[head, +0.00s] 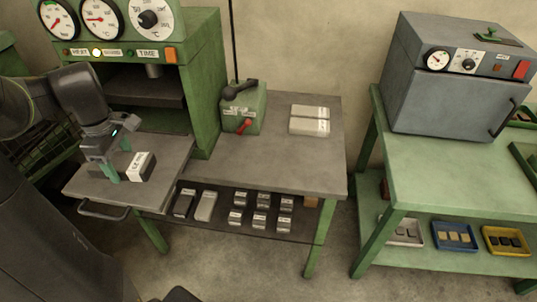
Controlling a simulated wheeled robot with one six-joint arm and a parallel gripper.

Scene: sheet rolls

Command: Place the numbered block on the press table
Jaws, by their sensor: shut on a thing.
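My gripper (121,162), with green fingertips, points down over this plate and is shut on the block's left end. The block is very low over the plate or on it; I cannot tell whether it touches. The gripper hides part of the block.
Several dark blocks (260,221) lie on the shelf below the grey bench (270,165). A green lever box (243,108) and two pale slabs (309,120) are on the bench. At right, a grey oven (440,100) stands on a green table (450,170) with small trays below.

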